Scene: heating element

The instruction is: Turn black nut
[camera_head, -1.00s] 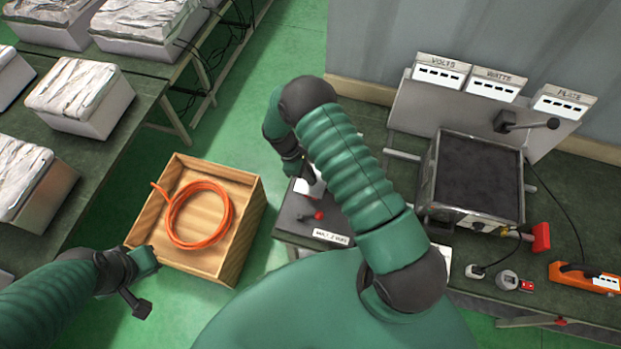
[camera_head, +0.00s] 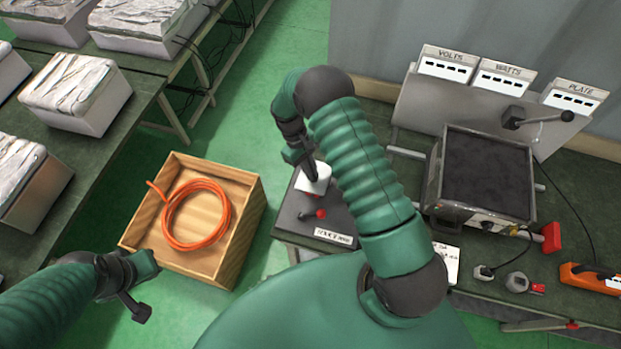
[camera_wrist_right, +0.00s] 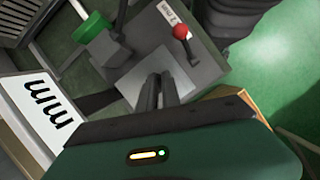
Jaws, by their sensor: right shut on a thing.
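My right gripper (camera_head: 311,176) reaches down over a light plate (camera_wrist_right: 137,88) on top of a dark box with a label. In the right wrist view its two black fingers (camera_wrist_right: 165,92) are close together, pointing at the plate's middle. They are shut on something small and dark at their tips. The black nut cannot be told apart from the black fingers and is largely hidden by them. The dark box (camera_head: 290,222) also carries a red-knobbed lever (camera_head: 320,213) close by. My left gripper (camera_head: 130,290) hangs at the lower left, away from the box; its finger opening is unclear.
A wooden crate (camera_head: 245,225) with a coiled orange hose (camera_head: 228,215) stands left of the box. A dark-topped heating unit (camera_head: 487,180) and meter panels (camera_head: 446,63) stand on the right bench. Green floor lies between. My right forearm hides part of the bench.

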